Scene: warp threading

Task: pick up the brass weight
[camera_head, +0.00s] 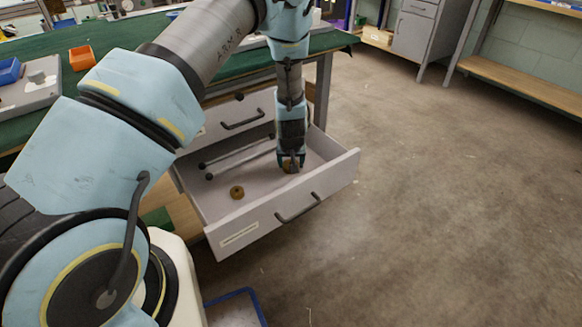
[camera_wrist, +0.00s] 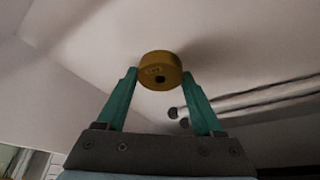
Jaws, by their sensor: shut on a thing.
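The brass weight (camera_wrist: 160,68) is a short round yellow-brown disc with a dark hole, between the fingertips in the wrist view. My gripper (camera_wrist: 160,80) has a green finger on each side of it and is shut on it. In the head view my gripper (camera_head: 291,162) points down inside the open drawer (camera_head: 285,217), and the weight (camera_head: 289,168) shows only partly below the fingers. I cannot tell whether the weight touches the drawer floor. A second brown round piece (camera_head: 237,192) with a hole lies on the drawer floor to the left.
A closed drawer (camera_head: 240,118) is above. The green bench top (camera_head: 150,40) holds an orange bin (camera_head: 81,58) and a blue bin (camera_head: 9,71). The floor (camera_head: 450,200) to the right is clear.

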